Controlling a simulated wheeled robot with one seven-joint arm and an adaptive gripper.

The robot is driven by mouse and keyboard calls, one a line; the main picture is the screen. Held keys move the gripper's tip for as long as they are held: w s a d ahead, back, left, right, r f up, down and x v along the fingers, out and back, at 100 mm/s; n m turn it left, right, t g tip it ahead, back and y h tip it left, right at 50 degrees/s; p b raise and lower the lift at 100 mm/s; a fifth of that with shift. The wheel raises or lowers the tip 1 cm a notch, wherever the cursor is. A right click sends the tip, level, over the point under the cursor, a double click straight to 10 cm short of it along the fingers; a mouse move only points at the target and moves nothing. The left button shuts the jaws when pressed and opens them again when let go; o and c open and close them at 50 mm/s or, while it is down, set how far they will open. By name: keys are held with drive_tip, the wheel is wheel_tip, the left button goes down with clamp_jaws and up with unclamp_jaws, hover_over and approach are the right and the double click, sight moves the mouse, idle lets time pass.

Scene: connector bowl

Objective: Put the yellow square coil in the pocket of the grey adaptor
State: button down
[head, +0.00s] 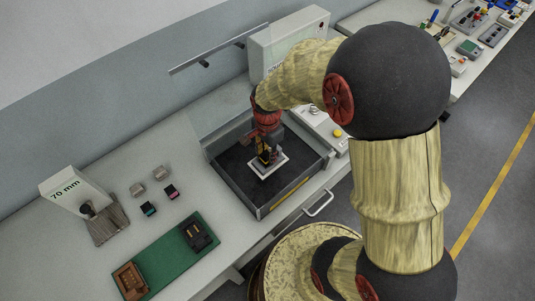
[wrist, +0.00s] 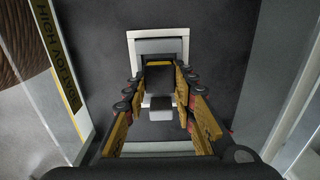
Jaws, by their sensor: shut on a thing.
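The grey adaptor (head: 283,157) is a pale square piece on the dark floor of an open-topped bay. In the wrist view its pale rim (wrist: 158,34) shows beyond and around my fingertips. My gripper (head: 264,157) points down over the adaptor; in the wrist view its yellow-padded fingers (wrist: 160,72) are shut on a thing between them. That thing is mostly dark with a thin yellow edge, which I take for the yellow square coil (wrist: 158,63). The fingers hide much of it. I cannot tell whether it is in the pocket or above it.
Grey walls surround the bay, with a yellow label strip (head: 290,194) on the front wall. Left of it are small blocks (head: 149,208), a green mat (head: 165,257) with two dark and brown parts, and a 70 mm box (head: 70,188).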

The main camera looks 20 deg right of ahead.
drive_tip(key=shift+f, duration=0.15)
drive_tip(key=c, duration=1.5)
unclamp_jaws()
drive_tip(key=shift+c, duration=0.2)
drive_tip(key=shift+o, duration=0.4)
wheel_tip(320, 180, up, 12)
drive_tip(key=p, duration=0.3)
wheel_tip(320, 180, up, 10)
drive_tip(key=n+t, duration=0.2)
drive_tip(key=n, duration=0.3)
hover_over(267, 155)
drive_tip(key=s, duration=0.4)
drive_tip(key=s+r+n+t, duration=0.3)
drive_tip(key=s+r+n, duration=0.5)
drive_tip(key=s+n, duration=0.1)
drive_tip(key=shift+s+a+t, duration=0.2)
drive_tip(key=shift+s+t, duration=0.1)
drive_tip(key=shift+s, duration=0.25)
